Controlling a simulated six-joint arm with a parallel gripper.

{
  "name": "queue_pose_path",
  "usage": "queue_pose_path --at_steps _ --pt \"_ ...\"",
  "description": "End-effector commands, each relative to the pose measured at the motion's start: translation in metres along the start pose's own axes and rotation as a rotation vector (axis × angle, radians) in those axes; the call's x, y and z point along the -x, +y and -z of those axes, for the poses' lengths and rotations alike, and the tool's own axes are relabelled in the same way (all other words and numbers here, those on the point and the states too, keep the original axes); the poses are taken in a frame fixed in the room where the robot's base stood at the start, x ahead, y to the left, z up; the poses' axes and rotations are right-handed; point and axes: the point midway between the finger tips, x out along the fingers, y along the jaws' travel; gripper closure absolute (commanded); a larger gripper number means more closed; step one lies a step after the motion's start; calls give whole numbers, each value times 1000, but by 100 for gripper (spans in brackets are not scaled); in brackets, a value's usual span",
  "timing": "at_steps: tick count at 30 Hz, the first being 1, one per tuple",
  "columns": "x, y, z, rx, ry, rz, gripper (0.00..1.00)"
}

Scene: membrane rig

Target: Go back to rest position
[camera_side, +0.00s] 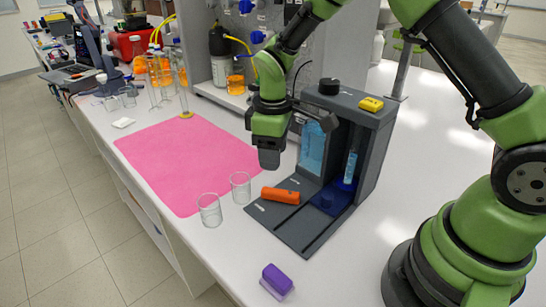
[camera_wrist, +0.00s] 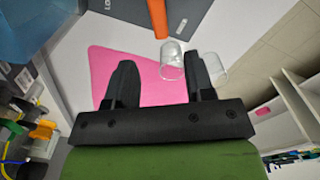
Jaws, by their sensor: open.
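My gripper (camera_side: 269,158) hangs above the bench, over the right edge of the pink mat (camera_side: 190,155) and left of the dark grey rig (camera_side: 375,130). In the wrist view my gripper (camera_wrist: 158,85) shows two black fingers spread apart, with nothing between them but the mat (camera_wrist: 140,68) and bench beyond. An orange piece (camera_side: 281,195) lies on the rig's base plate, below and in front of the gripper. It also shows at the top of the wrist view (camera_wrist: 157,18).
Two clear glass beakers (camera_side: 209,210) (camera_side: 241,187) stand at the mat's front right corner. A purple block (camera_side: 276,280) lies near the front. Glass cylinders (camera_side: 181,75) and a panel with bottles (camera_side: 219,60) stand behind. The bench front right of the rig is bare.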

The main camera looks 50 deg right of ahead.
Motion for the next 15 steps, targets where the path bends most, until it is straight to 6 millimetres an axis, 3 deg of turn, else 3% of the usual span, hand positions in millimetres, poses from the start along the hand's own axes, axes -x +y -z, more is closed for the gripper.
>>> queue_pose_path --at_steps 5,8,11,15 --pt "1 0 0 -2 2 -1 51" --pt "13 -1 -2 -29 23 -5 51" --pt "43 -3 -7 -96 72 -15 51" --pt "98 -14 -28 -242 177 -23 51"
